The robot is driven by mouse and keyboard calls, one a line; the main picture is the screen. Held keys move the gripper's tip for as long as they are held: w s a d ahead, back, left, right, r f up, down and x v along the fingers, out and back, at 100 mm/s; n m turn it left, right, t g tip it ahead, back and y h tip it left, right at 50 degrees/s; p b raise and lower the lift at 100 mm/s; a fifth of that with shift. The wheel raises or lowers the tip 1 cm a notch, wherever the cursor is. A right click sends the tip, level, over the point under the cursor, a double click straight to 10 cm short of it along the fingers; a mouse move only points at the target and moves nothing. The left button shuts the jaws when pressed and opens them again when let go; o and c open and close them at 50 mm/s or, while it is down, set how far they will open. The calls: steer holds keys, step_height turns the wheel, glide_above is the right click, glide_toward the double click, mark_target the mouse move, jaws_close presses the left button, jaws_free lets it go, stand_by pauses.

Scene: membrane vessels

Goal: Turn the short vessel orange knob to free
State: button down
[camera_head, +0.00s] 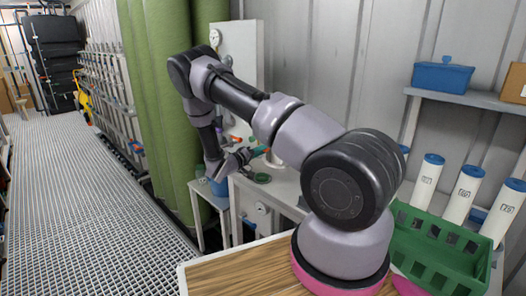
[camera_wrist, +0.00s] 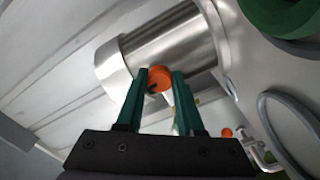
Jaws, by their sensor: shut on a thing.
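The orange knob (camera_wrist: 160,77) sits on the side of the short metal vessel (camera_wrist: 165,48), a shiny steel cylinder in the wrist view. My gripper (camera_wrist: 163,82) has its two green fingers on either side of the knob and is shut on it. A small dark mark shows on the knob's lower left face. In the head view my gripper (camera_head: 232,162) is at the small bench beside the green curtain. The knob cannot be made out there, as the gripper and arm are in the way.
A second orange knob (camera_wrist: 227,132) and a metal fitting show at the lower right of the wrist view. A green ring (camera_head: 262,178) lies on the bench. A blue container (camera_head: 218,186) stands left of it. A green crate (camera_head: 436,250) and white cylinders (camera_head: 462,200) stand at right.

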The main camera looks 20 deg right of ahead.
steer(key=shift+a+n, duration=0.1)
steer(key=shift+n, duration=0.2)
steer(key=n, duration=0.3)
steer(key=shift+n, duration=0.3)
steer(key=n, duration=0.4)
steer(key=shift+n, duration=0.3)
steer(key=n, duration=0.4)
steer(key=shift+n, duration=2.5)
steer(key=c, duration=0.5)
jaws_free()
